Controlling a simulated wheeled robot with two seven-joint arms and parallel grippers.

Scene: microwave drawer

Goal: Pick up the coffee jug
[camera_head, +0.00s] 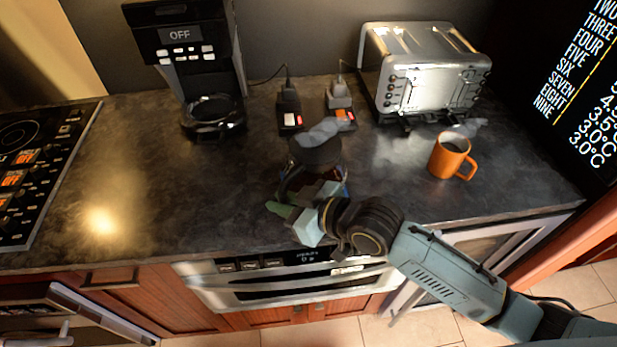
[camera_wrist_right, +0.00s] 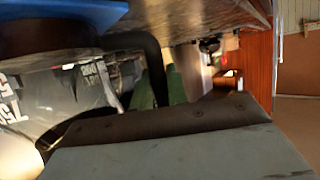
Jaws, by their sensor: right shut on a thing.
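The coffee jug (camera_head: 315,152) has a dark top and stands out over the middle of the counter, partly hidden by my right gripper. In the right wrist view its clear glass side with white markings (camera_wrist_right: 62,95) fills the left, with a black handle (camera_wrist_right: 152,65) beside it. My right gripper (camera_head: 290,208) is shut on the jug at its handle side, and its green fingers (camera_wrist_right: 162,88) show at the handle. I cannot tell whether the jug's base touches the counter. My left gripper is not in view.
A coffee maker (camera_head: 190,60) reading OFF stands at the back left. A toaster (camera_head: 425,70) and an orange mug (camera_head: 452,157) stand at the right. Two plugged sockets (camera_head: 289,107) lie behind the jug. The counter's left part (camera_head: 130,180) is clear beside the cooktop (camera_head: 40,160).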

